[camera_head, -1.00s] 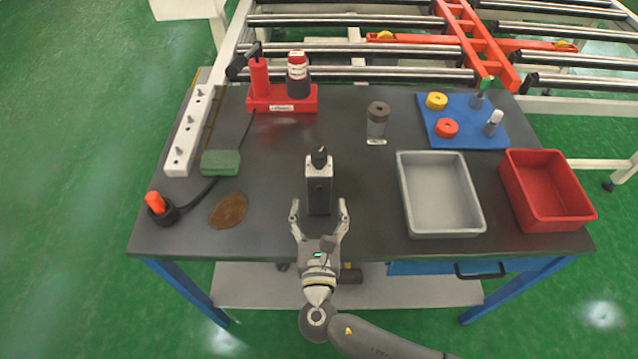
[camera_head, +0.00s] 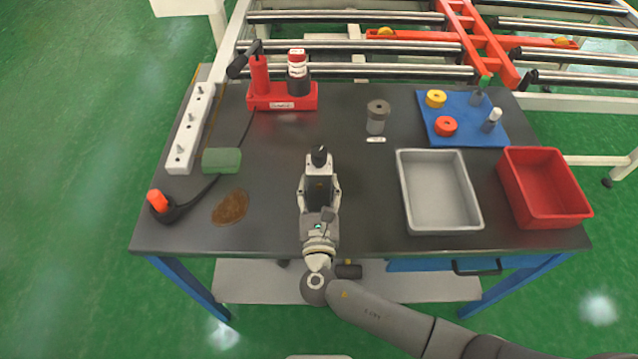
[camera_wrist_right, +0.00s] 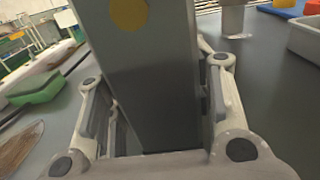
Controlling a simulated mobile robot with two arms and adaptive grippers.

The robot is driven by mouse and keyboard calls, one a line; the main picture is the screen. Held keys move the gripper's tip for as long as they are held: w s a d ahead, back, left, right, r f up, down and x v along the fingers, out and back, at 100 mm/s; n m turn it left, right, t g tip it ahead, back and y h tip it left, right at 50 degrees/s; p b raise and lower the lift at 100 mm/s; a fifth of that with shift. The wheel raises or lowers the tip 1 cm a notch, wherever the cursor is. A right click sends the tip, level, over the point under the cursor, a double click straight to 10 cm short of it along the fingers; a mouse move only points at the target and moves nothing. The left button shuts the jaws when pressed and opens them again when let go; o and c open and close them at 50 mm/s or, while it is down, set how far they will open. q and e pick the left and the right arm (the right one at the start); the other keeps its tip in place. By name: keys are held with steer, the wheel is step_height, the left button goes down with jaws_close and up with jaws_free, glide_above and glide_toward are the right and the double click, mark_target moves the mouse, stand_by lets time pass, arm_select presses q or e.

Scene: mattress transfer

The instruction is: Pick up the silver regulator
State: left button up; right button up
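The silver regulator (camera_head: 319,176), an upright box with silver sides, a dark front face and a black knob on top, stands on the dark table near its front middle. My right gripper (camera_head: 319,190) reaches it from the front, with one finger on each side. In the right wrist view the regulator (camera_wrist_right: 150,80) fills the middle, with a yellow round mark on its face. The fingers of the gripper (camera_wrist_right: 155,90) lie close along both sides and look shut on it. The contact faces are partly hidden. My left gripper is not in view.
A grey tray (camera_head: 440,226) and a red bin (camera_head: 541,217) stand to the right. A clear, dark-capped cylinder (camera_head: 377,118) is behind. A blue mat (camera_head: 462,136) holds small parts. A red stand (camera_head: 283,98), green block (camera_head: 221,160) and brown patch (camera_head: 230,207) are at the left.

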mark_target(319, 176)
steer(key=c, duration=0.7)
steer(key=shift+r, duration=0.1)
jaws_close()
steer(key=shift+r, duration=0.1)
steer(key=shift+w+r, duration=0.1)
steer(key=shift+r, duration=0.35)
step_height(319, 176, up, 2)
steer(key=shift+r, duration=0.1)
steer(key=s+r, duration=0.5)
steer(key=shift+r, duration=0.25)
steer(key=s+r, duration=0.4)
steer(key=s, duration=0.5)
steer(key=shift+r, duration=0.15)
